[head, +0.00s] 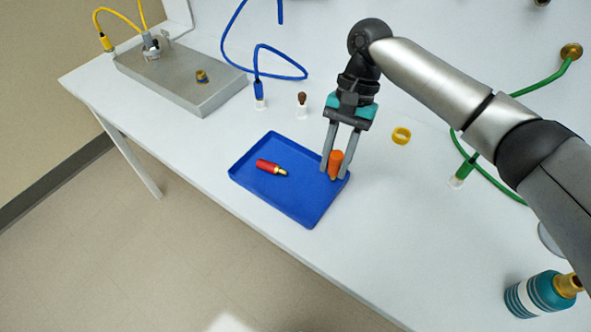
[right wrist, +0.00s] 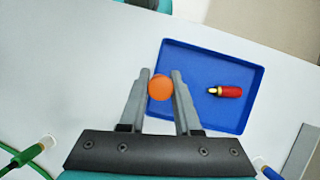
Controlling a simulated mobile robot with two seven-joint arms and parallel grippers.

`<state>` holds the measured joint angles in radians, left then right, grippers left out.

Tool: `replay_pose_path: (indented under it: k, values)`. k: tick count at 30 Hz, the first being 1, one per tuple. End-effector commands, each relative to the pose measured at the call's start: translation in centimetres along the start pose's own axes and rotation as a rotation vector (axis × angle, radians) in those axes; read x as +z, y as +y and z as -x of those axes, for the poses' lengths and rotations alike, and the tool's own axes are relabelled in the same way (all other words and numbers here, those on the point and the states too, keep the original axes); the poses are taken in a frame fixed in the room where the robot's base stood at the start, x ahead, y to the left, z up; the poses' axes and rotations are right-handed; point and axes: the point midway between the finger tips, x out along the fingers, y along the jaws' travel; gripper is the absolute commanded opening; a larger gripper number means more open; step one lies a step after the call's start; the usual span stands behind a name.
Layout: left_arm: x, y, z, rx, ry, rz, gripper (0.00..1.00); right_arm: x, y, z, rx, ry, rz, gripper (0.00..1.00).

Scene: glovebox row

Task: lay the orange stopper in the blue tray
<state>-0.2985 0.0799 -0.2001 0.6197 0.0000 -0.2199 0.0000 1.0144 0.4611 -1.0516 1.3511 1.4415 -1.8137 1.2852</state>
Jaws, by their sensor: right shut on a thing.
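The orange stopper (head: 336,160) is upright between the two fingers of my right gripper (head: 334,172), which is shut on it. The blue tray (head: 302,207) lies on the white bench, and the stopper is at the tray's right end in the head view. In the right wrist view the stopper (right wrist: 160,87) shows from above, over the tray's near-left edge (right wrist: 166,108). I cannot tell whether the stopper touches the tray. A red piece with a brass tip (head: 270,167) lies in the tray, to the left of the stopper. My left gripper is not in view.
A yellow ring (head: 401,136) lies right of my gripper. A brown-topped white vial (head: 302,104) and a blue hose end (head: 259,92) stand behind the tray. A grey metal block (head: 190,80) is at the back left. A teal striped bottle (head: 540,295) is at the front right.

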Motion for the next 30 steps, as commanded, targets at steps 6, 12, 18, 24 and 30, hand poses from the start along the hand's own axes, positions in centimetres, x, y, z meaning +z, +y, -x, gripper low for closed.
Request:
replay_pose_path:
  k: [6, 12, 18, 24, 30]
  values:
    - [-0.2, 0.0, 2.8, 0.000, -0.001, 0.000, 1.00, 2.8, -5.6, 4.5, -0.166, -0.004, -0.351, 0.00]
    - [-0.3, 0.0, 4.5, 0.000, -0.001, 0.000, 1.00, 4.8, -9.5, 7.7, -0.290, -0.003, -0.630, 0.00]
    - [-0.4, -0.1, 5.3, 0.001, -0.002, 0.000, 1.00, 6.0, -11.5, 9.6, -0.363, -0.001, -0.798, 0.00]
    - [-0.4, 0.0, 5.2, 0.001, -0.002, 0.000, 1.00, 5.7, -12.1, 8.6, -0.381, -0.002, -0.851, 0.00]
    - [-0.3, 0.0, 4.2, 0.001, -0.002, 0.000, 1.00, 3.5, -11.9, 3.8, -0.377, -0.002, -0.854, 0.00]
